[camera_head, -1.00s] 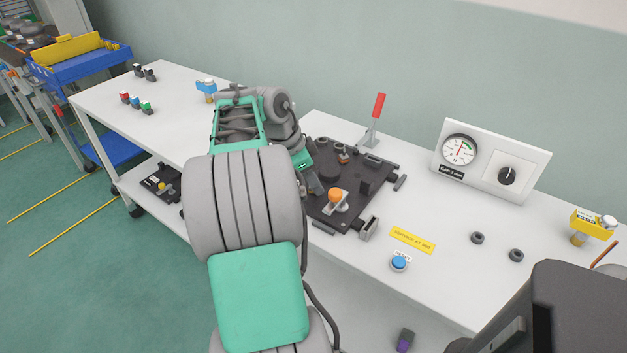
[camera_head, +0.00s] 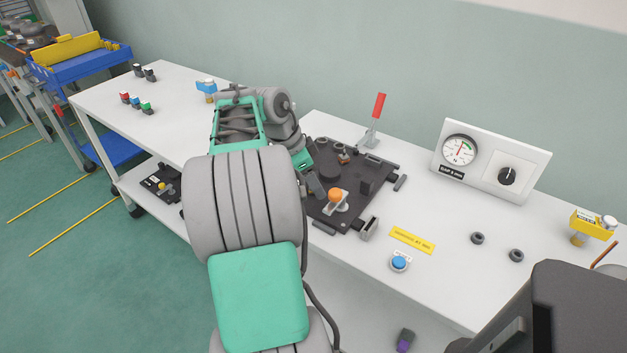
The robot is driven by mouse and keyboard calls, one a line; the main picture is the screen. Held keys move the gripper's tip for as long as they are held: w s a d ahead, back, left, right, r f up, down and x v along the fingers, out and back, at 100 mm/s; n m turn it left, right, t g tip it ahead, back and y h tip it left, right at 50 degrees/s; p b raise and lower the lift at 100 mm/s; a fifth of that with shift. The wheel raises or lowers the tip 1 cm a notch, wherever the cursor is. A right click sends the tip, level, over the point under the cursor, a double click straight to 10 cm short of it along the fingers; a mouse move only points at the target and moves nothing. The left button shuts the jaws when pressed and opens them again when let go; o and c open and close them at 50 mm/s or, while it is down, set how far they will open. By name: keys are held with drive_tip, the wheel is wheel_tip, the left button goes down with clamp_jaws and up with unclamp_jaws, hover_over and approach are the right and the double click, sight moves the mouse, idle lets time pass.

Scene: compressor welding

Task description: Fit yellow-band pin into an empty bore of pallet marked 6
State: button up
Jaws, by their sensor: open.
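A dark plate (camera_head: 350,218) with blocks, an orange-topped part (camera_head: 335,195) and other fittings lies on the white bench. I cannot read a 6 on it. My gripper (camera_head: 316,184) hangs over its left side, mostly hidden by my arm, with its dark jaws open. I see nothing held between them. A smaller dark plate (camera_head: 152,182) with a yellow piece (camera_head: 162,186) is on the lower shelf, partly hidden behind my arm. I cannot tell if that piece is the yellow-band pin. Empty bores are too small to make out.
Small red, blue and green-marked pieces (camera_head: 135,103) stand on the left bench. A red-handled lever (camera_head: 379,105) rises behind the plate. A gauge panel (camera_head: 490,162), blue button (camera_head: 399,262) and two dark rings (camera_head: 477,238) are to the right.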

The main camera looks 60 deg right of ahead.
drive_tip(key=p+v, duration=0.2)
drive_tip(key=v, duration=0.5)
drive_tip(key=shift+r, duration=0.4)
